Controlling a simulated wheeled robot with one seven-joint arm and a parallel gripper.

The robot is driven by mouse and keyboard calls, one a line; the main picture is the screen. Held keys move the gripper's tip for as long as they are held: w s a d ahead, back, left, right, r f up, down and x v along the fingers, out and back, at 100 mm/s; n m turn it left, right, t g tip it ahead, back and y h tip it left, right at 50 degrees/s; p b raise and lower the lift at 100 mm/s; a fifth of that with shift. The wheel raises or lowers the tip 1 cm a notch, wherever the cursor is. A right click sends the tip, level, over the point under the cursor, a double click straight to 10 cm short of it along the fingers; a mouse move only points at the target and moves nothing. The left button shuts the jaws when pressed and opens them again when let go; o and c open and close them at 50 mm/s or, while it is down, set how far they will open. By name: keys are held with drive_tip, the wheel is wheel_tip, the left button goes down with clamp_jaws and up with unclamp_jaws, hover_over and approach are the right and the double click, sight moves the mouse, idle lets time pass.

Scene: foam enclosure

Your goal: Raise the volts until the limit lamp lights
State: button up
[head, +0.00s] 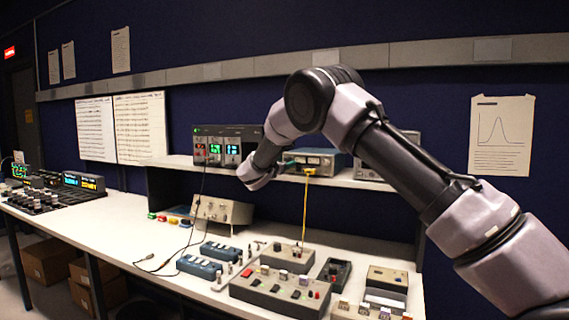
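A dark instrument with a red, a green and a cyan readout (215,149) stands on the shelf left of centre. It looks like a power supply; its digits are too small to read. I cannot make out which part is the volts knob or the limit lamp. My arm reaches in from the right and bends down, so that its wrist end covers the right part of the instrument's front. My gripper (258,178) is at this end, close in front of the instrument. Its fingers cannot be made out, and I cannot tell whether it touches anything.
A blue-grey instrument (318,157) stands right of the wrist, with a yellow lead (305,205) hanging to the bench. A beige box (222,211), blue boxes (200,266) and a switch panel (270,291) crowd the bench (125,232). The shelf edge (345,181) runs below the wrist.

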clamp_jaws()
drive_tip(key=shift+m, duration=0.5)
drive_tip(key=m, duration=0.3)
drive_tip(key=shift+m, duration=2.5)
drive_tip(key=shift+o, duration=0.9)
unclamp_jaws()
